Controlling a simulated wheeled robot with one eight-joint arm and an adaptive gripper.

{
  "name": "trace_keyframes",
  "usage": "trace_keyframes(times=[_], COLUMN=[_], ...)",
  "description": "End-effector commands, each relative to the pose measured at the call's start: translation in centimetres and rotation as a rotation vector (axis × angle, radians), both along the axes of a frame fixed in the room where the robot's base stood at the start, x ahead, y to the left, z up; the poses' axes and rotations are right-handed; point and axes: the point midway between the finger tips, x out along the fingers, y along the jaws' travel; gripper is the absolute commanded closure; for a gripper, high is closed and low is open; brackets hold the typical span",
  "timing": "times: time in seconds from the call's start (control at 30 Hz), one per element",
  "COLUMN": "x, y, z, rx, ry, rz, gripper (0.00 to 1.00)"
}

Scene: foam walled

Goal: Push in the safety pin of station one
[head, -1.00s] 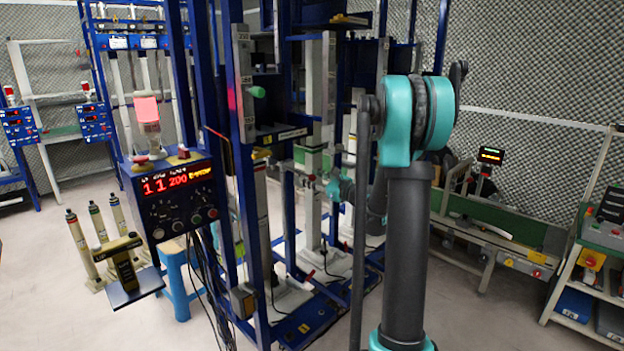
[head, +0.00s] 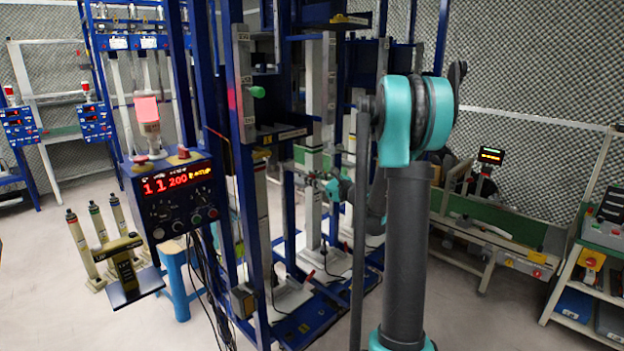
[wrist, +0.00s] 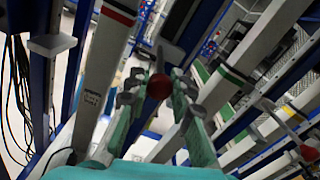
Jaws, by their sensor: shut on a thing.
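In the wrist view my gripper (wrist: 157,90) is closed around a round red knob (wrist: 159,87), which sits between the two fingers. A thin grey rod shows just beyond the knob; how far the pin is in cannot be told. In the head view my gripper (head: 333,188) is small and partly hidden, inside the blue frame (head: 262,215) beside a light column. The control box (head: 176,198) at its left shows red digits and yellow text.
Pale columns and blue posts stand close around my gripper. A green knob (head: 258,91) sticks out of the frame. Dark cables (wrist: 18,90) hang at the left of the wrist view. A conveyor (head: 490,240) and shelf (head: 590,270) stand at the right.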

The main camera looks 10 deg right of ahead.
Motion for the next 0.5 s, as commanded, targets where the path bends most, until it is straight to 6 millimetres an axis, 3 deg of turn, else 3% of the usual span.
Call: trace_keyframes(times=[0.3, 0.5], x=[5.2, 7.1], y=[3.8, 5.2], z=[0.0, 0.0], rx=[0.0, 0.0], ry=[0.0, -0.001], rz=[0.003, 0.001], gripper=[1.0, 1.0])
